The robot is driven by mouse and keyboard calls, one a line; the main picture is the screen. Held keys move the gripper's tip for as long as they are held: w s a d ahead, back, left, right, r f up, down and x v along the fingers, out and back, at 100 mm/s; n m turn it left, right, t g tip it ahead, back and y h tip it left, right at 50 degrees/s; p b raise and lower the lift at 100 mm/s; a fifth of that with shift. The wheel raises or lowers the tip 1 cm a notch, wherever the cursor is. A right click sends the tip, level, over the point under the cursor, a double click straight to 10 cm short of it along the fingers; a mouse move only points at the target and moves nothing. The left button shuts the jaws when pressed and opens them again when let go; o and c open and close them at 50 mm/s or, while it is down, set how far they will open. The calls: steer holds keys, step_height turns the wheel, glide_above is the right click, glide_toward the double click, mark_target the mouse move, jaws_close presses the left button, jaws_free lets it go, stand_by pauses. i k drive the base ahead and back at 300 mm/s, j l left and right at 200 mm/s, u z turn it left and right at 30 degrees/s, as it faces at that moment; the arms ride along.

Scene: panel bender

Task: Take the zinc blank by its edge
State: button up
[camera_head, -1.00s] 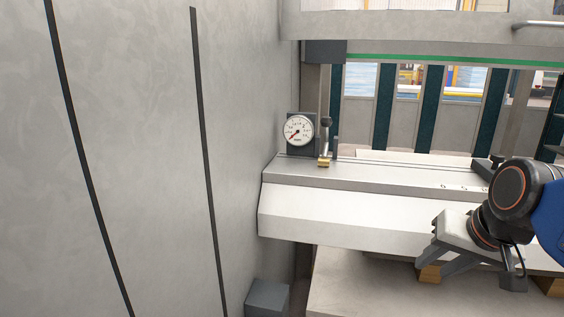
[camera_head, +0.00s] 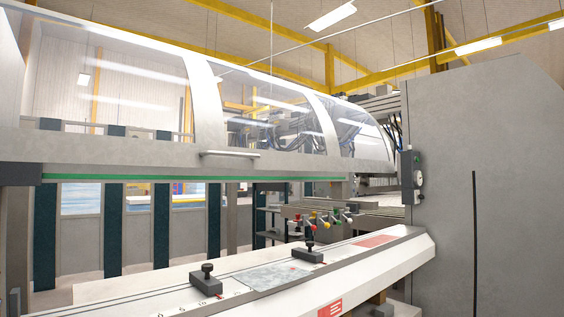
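A mottled grey sheet that looks like the zinc blank (camera_head: 268,278) lies flat on the light machine table (camera_head: 385,268). It has a small red mark near its far edge. One black-knobbed clamp or stop (camera_head: 206,281) stands at its left end and another (camera_head: 309,254) at its right end. Whether these touch the sheet is hard to tell. My gripper is not in this view.
A clear curved hood with a grey rail (camera_head: 228,154) spans above the table. Several coloured-knob levers (camera_head: 318,219) stand behind the table. A grey cabinet (camera_head: 490,190) closes off the right side. A red patch (camera_head: 375,241) marks the table's right part.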

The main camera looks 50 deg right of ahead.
mark_target(262, 280)
steer(key=z, duration=1.15)
